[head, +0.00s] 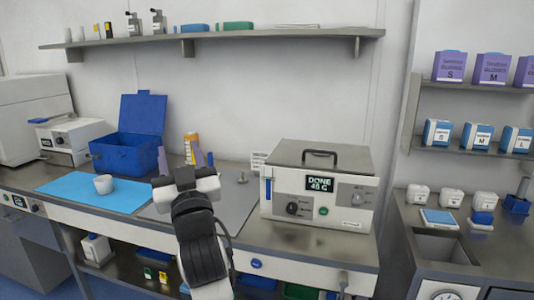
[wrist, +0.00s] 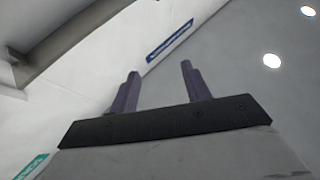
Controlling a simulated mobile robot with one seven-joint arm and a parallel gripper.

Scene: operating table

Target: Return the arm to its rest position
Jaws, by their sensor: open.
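My gripper shows in the head view (head: 186,158), raised above the grey mat on the bench, in front of the back wall. Its fingers point upward. In the wrist view my gripper (wrist: 158,85) has its two purple-grey fingers apart with nothing between them. My arm rises from the bottom of the head view, with its dark joint and white links over the bench's front edge. The wrist camera looks up at the wall and ceiling.
Right of my arm stands a boxy white machine (head: 318,190) reading DONE 46 C. A grey mat (head: 235,200) lies beneath. A wall shelf (head: 220,36) runs above.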

